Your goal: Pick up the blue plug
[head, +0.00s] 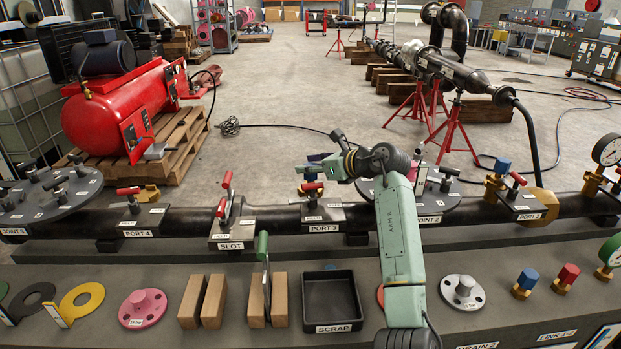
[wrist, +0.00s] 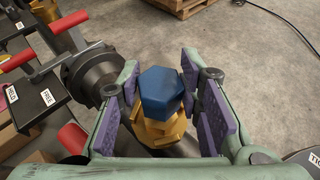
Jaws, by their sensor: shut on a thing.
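My gripper (head: 316,163) is above the pipe by the PORT 3 label, with its purple pads pointing left and down. In the wrist view, a blue plug (wrist: 161,92) with a hexagonal blue head and a brass body sits between the purple pads of my gripper (wrist: 162,104). The gripper is shut on it. In the head view the held plug is mostly hidden by the gripper. I cannot tell whether it is still seated in the port. Another blue-topped brass plug (head: 525,282) stands on the bench at the right.
A red-topped plug (head: 567,277) stands on the bench. Wooden blocks (head: 202,301) and the black SCRAP tray (head: 332,302) are in front. A brass fitting with a blue top (head: 502,167) stands near PORT 2.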

